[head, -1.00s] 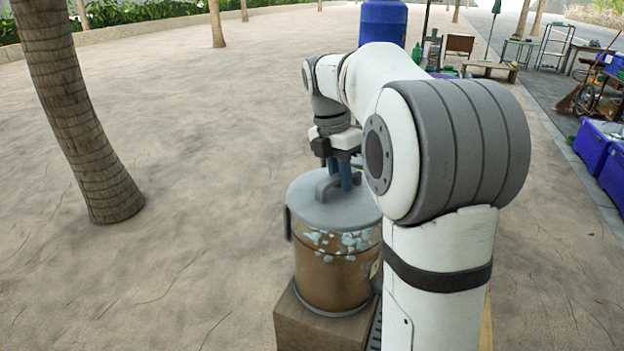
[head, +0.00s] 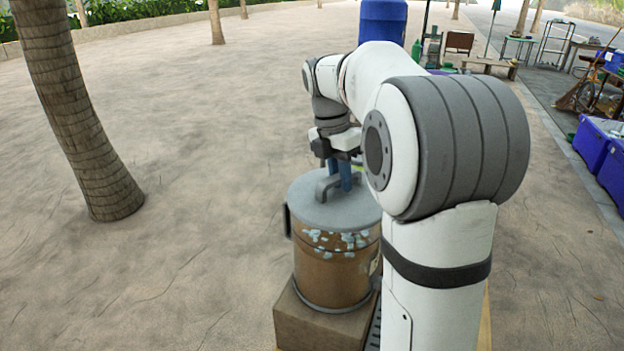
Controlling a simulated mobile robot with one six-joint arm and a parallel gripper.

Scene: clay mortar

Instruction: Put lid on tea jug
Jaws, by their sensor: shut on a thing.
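The tea jug (head: 325,275) is a brown, see-through cylinder with pale pieces near its top, standing upright on a block. A round grey lid (head: 308,205) with a raised handle covers its top; no clear gap shows between lid and jug, but I cannot tell whether it is fully seated. My gripper (head: 341,181) is above the lid, its blue fingers pointing down and shut on the lid's handle. My arm hides the right edge of the lid and jug.
The jug's brown block (head: 305,325) stands close to my arm. A tree trunk (head: 85,130) rises at left. A blue barrel (head: 382,22) stands behind the arm. Blue crates (head: 598,147) line the right edge. Sandy ground on the left is open.

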